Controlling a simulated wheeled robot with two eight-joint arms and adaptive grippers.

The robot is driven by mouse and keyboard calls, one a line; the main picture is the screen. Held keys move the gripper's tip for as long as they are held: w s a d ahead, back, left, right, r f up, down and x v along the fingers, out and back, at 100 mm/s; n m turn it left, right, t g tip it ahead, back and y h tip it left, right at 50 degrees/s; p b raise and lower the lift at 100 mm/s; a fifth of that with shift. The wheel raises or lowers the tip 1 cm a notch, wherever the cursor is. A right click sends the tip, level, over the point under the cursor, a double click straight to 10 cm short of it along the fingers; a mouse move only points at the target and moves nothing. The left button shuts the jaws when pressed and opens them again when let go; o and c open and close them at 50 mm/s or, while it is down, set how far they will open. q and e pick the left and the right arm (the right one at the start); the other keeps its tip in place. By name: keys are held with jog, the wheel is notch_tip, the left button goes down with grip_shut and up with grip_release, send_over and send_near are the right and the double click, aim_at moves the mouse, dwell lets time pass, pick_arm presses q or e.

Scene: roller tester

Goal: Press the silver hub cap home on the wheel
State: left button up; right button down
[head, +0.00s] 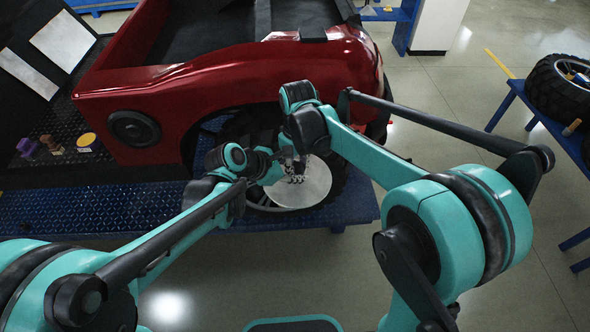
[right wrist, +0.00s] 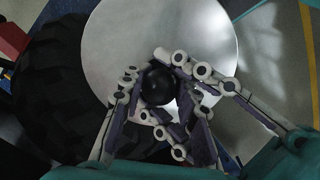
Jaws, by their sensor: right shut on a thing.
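The silver hub cap (head: 315,183) is a flat round disc in front of the black wheel (head: 341,172) in the head view. My right gripper (head: 294,172) is closed around the black knob (right wrist: 158,84) at the middle of the cap, as the right wrist view shows. The cap (right wrist: 205,35) overlaps the tyre (right wrist: 62,85) and reaches past it to the right there. Whether the cap touches the wheel cannot be told. My left gripper (head: 268,158) is left of the cap, near the wheel; its fingers are largely hidden by the arms.
The red truck body (head: 230,75) stands behind the wheel. A blue tread-plate platform (head: 100,207) runs along the front. Small objects (head: 52,145) and a yellow-topped tin (head: 87,141) are at left. A spare tyre (head: 560,88) lies on a blue table at right.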

pick_arm(q)
jog(key=shift+s+d, duration=0.1)
jog(key=shift+s, duration=0.05)
grip_shut()
pick_arm(e)
jog(key=shift+w, duration=0.1)
pick_arm(q)
jog(key=shift+s+f, duration=0.1)
pick_arm(e)
jog(key=c, duration=1)
grip_release()
jog(key=shift+c, duration=0.2)
